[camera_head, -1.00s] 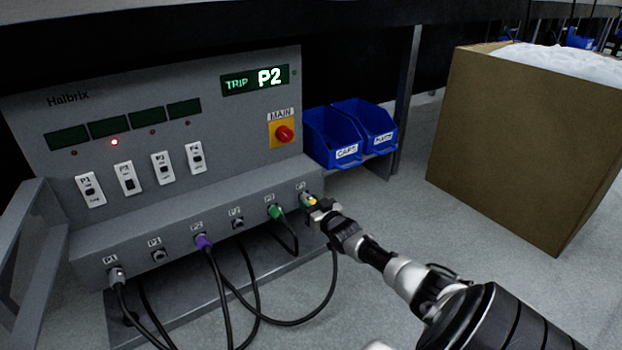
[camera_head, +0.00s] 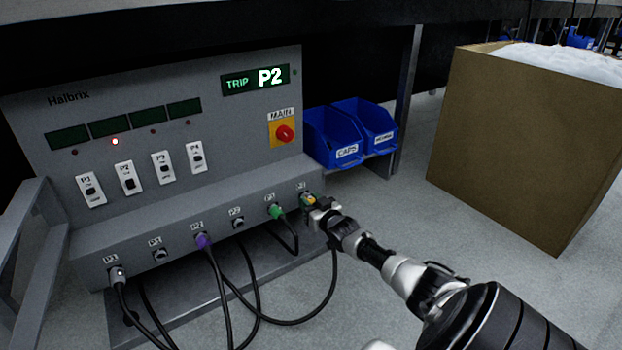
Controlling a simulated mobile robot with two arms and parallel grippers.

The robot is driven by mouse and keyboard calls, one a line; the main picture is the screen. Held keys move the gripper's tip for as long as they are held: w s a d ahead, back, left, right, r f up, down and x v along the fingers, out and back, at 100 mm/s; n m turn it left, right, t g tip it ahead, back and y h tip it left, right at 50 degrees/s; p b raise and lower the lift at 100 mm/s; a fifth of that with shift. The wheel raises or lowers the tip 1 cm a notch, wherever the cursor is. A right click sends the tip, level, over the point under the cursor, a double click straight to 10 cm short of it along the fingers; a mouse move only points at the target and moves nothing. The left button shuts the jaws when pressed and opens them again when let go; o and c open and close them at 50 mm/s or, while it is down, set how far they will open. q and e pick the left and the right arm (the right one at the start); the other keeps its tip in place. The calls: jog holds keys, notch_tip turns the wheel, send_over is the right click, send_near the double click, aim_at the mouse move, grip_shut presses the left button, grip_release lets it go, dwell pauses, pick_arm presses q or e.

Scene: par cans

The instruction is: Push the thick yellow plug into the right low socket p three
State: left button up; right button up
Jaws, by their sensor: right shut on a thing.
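My right gripper (camera_head: 316,206) is shut on the yellow plug (camera_head: 309,200) at the rightmost socket of the low row on the grey panel (camera_head: 180,232). The socket's label is too small to read for sure. A green plug (camera_head: 276,211) sits in the socket just left of it. A purple plug (camera_head: 203,241) and a grey plug (camera_head: 117,274) sit further left. My left gripper is not in view.
Two low sockets, one (camera_head: 237,222) between purple and green and one (camera_head: 159,254) further left, are empty. The display (camera_head: 255,79) reads TRIP P2. A red MAIN knob (camera_head: 285,134) and blue bins (camera_head: 333,137) are above and behind. A cardboard box (camera_head: 520,150) stands right.

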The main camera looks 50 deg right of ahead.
jog(key=shift+w+d, duration=0.1)
jog(key=shift+w, duration=0.3)
jog(key=o, duration=1.1)
jog(key=p+v, duration=0.8)
jog(key=v, duration=0.3)
